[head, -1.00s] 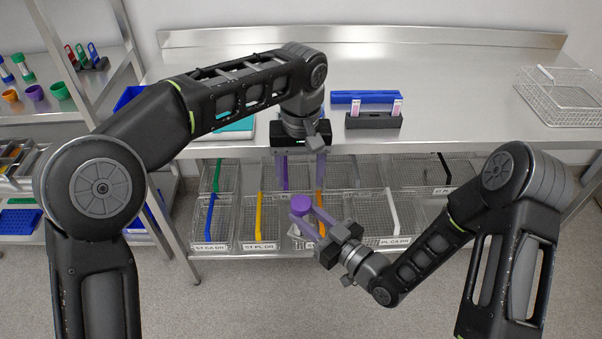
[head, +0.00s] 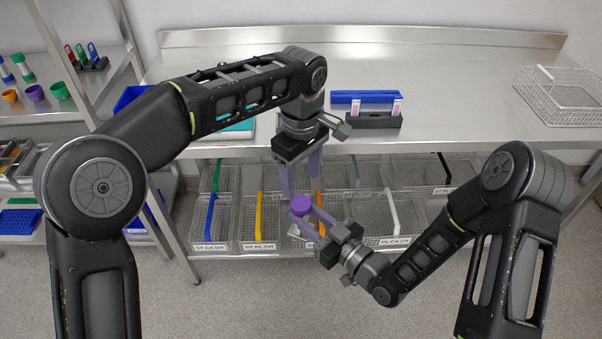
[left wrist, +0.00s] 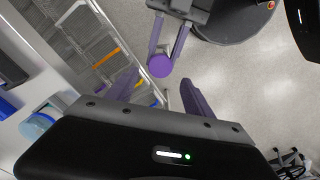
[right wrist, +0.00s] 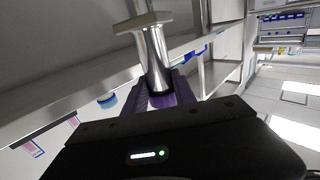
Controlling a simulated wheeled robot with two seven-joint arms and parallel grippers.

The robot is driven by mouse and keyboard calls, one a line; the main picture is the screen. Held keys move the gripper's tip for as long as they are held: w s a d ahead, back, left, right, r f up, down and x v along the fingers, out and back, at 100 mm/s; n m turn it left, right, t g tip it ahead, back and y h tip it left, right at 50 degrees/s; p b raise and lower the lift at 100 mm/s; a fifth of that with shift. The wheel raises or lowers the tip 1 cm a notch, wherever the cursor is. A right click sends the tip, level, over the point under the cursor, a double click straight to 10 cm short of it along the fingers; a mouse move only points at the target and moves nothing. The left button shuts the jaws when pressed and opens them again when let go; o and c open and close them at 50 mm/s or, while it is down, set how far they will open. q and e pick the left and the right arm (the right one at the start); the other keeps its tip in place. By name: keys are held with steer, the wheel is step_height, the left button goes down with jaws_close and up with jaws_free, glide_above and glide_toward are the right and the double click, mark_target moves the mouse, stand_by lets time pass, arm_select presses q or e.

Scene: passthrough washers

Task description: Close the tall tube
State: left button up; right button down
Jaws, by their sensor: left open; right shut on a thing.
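A round purple piece (head: 301,203) shows end-on at the tips of my right gripper (head: 307,216), which is shut on it. I take it as the top of the tall tube; the body below is hidden in the head view. In the left wrist view the purple disc (left wrist: 160,66) lies between the right gripper's fingers. My left gripper (head: 302,188) is open and empty, pointing down just above the disc and apart from it. In the right wrist view a purple part (right wrist: 163,100) sits between the fingers, with a shiny metal cylinder (right wrist: 157,60) beyond; I cannot tell if they are joined.
The steel worktop (head: 470,85) lies behind the grippers. It bears a black holder (head: 373,121), a blue rack (head: 366,97) and a wire basket (head: 560,97). Labelled wire baskets (head: 232,225) fill the shelf below. A side shelf at left holds cups and tubes.

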mark_target(301, 201)
arm_select(q)
step_height(301, 201, down, 7)
steer(key=shift+f, duration=0.2)
stand_by(0.3)
jaws_close()
steer(key=shift+o, duration=0.4)
jaws_free()
steer(key=shift+r, duration=2.3)
steer(key=shift+c, duration=0.3)
